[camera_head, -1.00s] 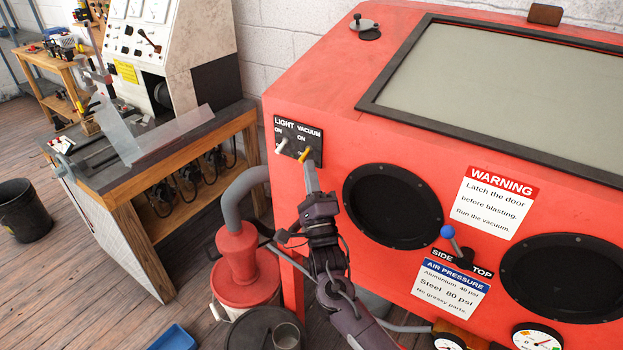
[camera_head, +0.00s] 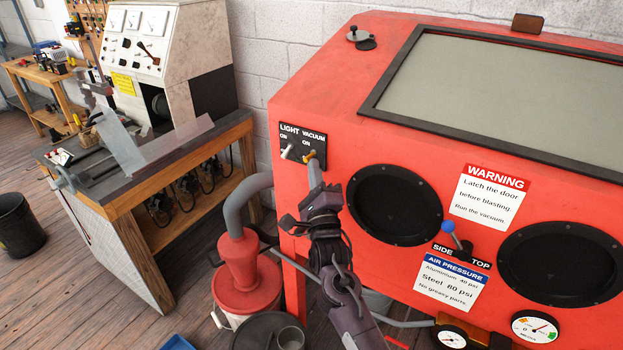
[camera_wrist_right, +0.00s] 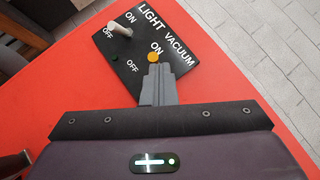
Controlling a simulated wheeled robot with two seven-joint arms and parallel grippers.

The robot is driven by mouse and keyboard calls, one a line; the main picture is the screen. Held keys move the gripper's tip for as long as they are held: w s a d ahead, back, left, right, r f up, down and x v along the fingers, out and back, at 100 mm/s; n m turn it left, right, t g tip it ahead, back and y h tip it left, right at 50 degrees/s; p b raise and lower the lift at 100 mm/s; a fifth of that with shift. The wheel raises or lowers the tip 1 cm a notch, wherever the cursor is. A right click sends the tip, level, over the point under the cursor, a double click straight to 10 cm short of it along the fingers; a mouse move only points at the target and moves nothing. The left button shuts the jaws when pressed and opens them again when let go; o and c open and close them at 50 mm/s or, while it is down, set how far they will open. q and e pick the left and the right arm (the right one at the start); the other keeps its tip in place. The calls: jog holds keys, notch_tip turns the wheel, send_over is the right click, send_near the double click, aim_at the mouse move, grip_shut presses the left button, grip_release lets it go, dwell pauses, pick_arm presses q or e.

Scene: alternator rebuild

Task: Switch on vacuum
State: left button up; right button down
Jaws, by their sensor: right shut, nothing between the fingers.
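The black switch plate (camera_head: 303,145) is on the front of the red blast cabinet, at its upper left. It carries a white light switch (camera_head: 288,151) and a yellow-tipped vacuum switch (camera_head: 309,156). In the right wrist view the vacuum switch (camera_wrist_right: 154,57) sits just below its ON label, with OFF lower left. My right gripper (camera_head: 315,172) is shut and empty. Its fingertips (camera_wrist_right: 155,70) are right under the yellow tip; I cannot tell whether they touch it. The switch's lever is hidden behind the fingers. My left gripper is not in view.
The red cabinet (camera_head: 320,85) has two dark arm ports and a blue-knobbed lever (camera_head: 449,229). A red-topped vacuum canister (camera_head: 245,285) with a grey hose (camera_head: 245,195) stands below left. A test bench (camera_head: 110,205) stands farther left.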

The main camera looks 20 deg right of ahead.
jog(key=shift+a+r+b, duration=0.15)
jog(key=shift+r+b, duration=0.2)
jog(key=shift+r, duration=0.15)
jog(key=b+v, duration=0.3)
jog(key=v, duration=0.4)
jog(key=shift+s+f, duration=0.2)
jog(key=shift+s, duration=0.15)
jog(key=shift+a, duration=0.1)
